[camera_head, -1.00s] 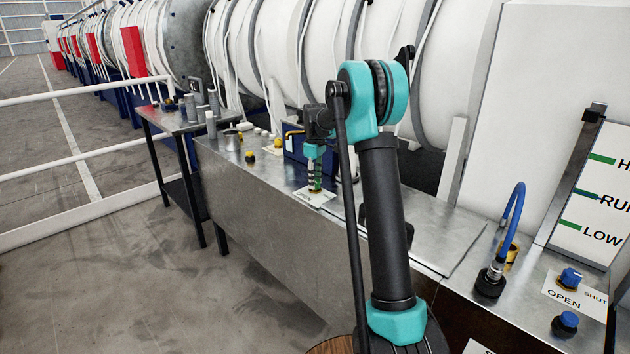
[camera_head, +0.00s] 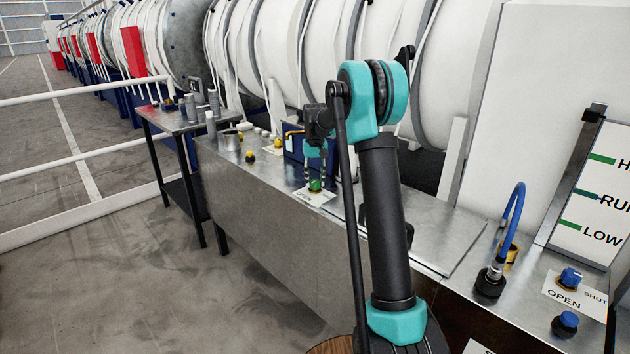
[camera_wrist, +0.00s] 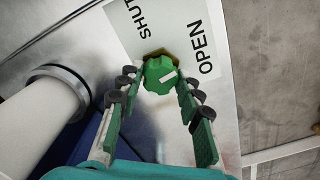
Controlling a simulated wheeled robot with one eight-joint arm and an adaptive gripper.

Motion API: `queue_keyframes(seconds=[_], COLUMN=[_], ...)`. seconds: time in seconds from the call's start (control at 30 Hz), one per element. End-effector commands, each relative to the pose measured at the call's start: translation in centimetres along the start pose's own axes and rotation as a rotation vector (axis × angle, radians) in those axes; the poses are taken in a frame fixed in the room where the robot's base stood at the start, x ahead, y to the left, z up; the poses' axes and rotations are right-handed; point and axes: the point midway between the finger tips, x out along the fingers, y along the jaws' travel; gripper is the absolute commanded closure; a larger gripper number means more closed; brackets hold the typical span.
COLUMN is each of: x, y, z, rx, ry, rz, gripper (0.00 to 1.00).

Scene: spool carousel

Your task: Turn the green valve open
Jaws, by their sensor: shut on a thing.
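The green valve (camera_wrist: 160,74) is a small faceted knob with a white mark on top, in front of a white label plate (camera_wrist: 168,22) that reads SHUT and OPEN. In the wrist view the mark points to the right, towards the OPEN side. My gripper (camera_wrist: 156,80) is shut on the valve, with one finger on each side of it. In the head view my gripper (camera_head: 315,179) points down at the valve (camera_head: 315,186) on the metal bench, and the plate (camera_head: 313,197) lies around it.
The metal bench (camera_head: 272,212) runs along the spools. A blue box (camera_head: 296,146) stands just behind my gripper. Yellow knobs (camera_head: 250,157) are to the left. A blue valve (camera_head: 570,278) and a blue hose (camera_head: 514,212) are at the right. A white cylinder (camera_wrist: 38,118) is close in the wrist view.

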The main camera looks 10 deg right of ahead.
Motion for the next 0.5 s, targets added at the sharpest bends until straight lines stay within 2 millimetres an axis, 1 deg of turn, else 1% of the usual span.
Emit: queue_keyframes(seconds=[0.2,0.5], x=[-0.04,-0.04], y=[0.01,0.01], z=[-0.06,-0.06], rx=[0.116,0.189], ry=[0.002,0.002], rz=[0.0,0.0], gripper=[0.94,0.94])
